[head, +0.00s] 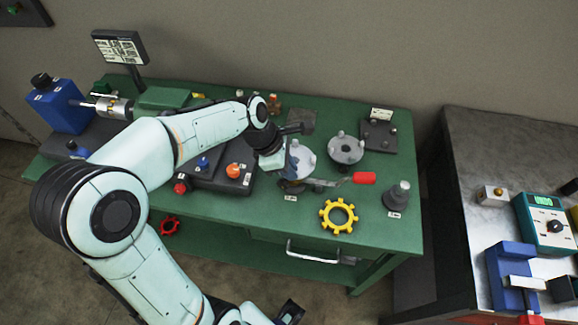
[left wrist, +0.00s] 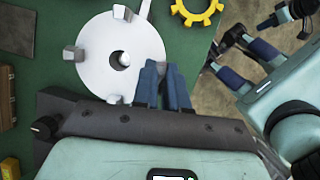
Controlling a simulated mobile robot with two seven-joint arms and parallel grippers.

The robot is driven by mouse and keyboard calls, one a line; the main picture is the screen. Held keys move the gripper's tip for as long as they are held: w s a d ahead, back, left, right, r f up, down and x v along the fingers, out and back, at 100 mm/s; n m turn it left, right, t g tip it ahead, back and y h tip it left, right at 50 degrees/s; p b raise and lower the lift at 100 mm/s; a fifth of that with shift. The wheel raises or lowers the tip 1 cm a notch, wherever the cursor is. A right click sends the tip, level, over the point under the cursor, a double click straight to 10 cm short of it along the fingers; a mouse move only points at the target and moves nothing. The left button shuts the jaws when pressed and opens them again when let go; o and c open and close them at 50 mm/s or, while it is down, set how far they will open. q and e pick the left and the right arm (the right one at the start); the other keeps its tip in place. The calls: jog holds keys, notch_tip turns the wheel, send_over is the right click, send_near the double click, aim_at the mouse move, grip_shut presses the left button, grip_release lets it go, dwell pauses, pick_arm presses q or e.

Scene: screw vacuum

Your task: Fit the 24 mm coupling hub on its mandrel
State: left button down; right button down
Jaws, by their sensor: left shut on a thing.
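The grey coupling hub (head: 302,158) is a flat disc with upright lugs. In the left wrist view the hub (left wrist: 95,75) lies just ahead of my wrist. My left gripper (head: 282,158) is shut on its near edge; its blue fingers (left wrist: 163,85) hide that part. A pale round post tip (left wrist: 122,58) shows at the disc's centre. A dark base, partly hidden, shows below the hub in the head view; how far the hub sits down cannot be told. My right gripper (left wrist: 228,52) is away from the bench, its blue fingers apart and empty.
A similar lugged grey disc (head: 346,149) stands to the right. A yellow toothed ring (head: 338,216), a red-handled tool (head: 364,178) and a grey stepped post (head: 397,194) are near. A dark pegged plate (head: 379,135) lies behind. A side bench (head: 475,135) stands right.

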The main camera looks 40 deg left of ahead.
pick_arm(q)
jog(key=shift+f+b, duration=1.05)
jog(key=shift+f, duration=0.65)
jog(key=c, duration=1.1)
grip_release()
jog(key=shift+f, duration=0.1)
jog(key=p+v, duration=0.2)
jog(key=v, duration=1.1)
jog(key=shift+r, duration=0.3)
jog(key=shift+f, duration=0.1)
